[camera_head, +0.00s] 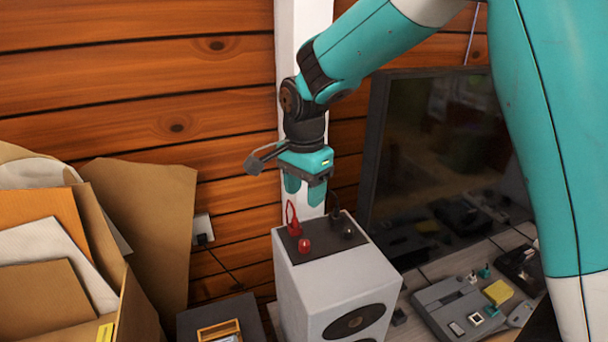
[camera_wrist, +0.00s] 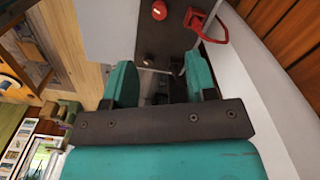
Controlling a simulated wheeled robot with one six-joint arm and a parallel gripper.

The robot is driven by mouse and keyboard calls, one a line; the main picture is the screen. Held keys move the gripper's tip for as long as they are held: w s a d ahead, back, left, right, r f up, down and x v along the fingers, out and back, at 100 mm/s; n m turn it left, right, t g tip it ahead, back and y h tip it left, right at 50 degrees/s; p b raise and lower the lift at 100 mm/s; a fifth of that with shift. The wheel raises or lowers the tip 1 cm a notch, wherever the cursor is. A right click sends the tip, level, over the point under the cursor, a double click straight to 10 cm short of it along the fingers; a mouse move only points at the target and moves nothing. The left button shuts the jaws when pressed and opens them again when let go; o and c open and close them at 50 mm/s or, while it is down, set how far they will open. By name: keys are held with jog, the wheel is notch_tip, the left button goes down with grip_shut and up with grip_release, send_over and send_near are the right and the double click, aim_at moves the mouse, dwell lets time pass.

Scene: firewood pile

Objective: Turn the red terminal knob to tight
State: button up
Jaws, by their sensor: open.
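A small round red knob (camera_head: 304,246) sits on the dark top panel (camera_head: 318,259) of a white speaker box (camera_head: 296,290), near its front left. In the wrist view the red knob (camera_wrist: 159,11) shows at the top edge, beyond the fingers. Behind it stands a red connector with a looped lead (camera_head: 294,226), which also shows in the wrist view (camera_wrist: 213,26). My gripper (camera_head: 305,191) points down above the rear of the panel, apart from the knob. In the wrist view its fingers (camera_wrist: 160,75) are spread and empty. Any tight marking is too small to see.
A black knob (camera_head: 348,233) and a black lead (camera_head: 335,212) stand at the panel's right. A dark screen (camera_head: 430,165) and a grey console (camera_head: 455,310) are to the right. Cardboard boxes (camera_head: 140,215) fill the left. A plank wall is behind.

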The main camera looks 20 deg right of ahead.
jog(key=shift+r, duration=2.05)
jog(key=shift+s, duration=0.1)
jog(key=s+a+r+n+y, duration=0.1)
jog(key=s+a+n+y, duration=0.1)
jog(key=s+n, duration=0.8)
jog(key=s+a+r+n+y, duration=0.1)
jog(key=s+a+n+y, duration=0.1)
jog(key=s+n, duration=0.8)
jog(key=s, duration=0.4)
jog(key=shift+s+a+r, duration=0.2)
jog(key=shift+s+a, duration=0.1)
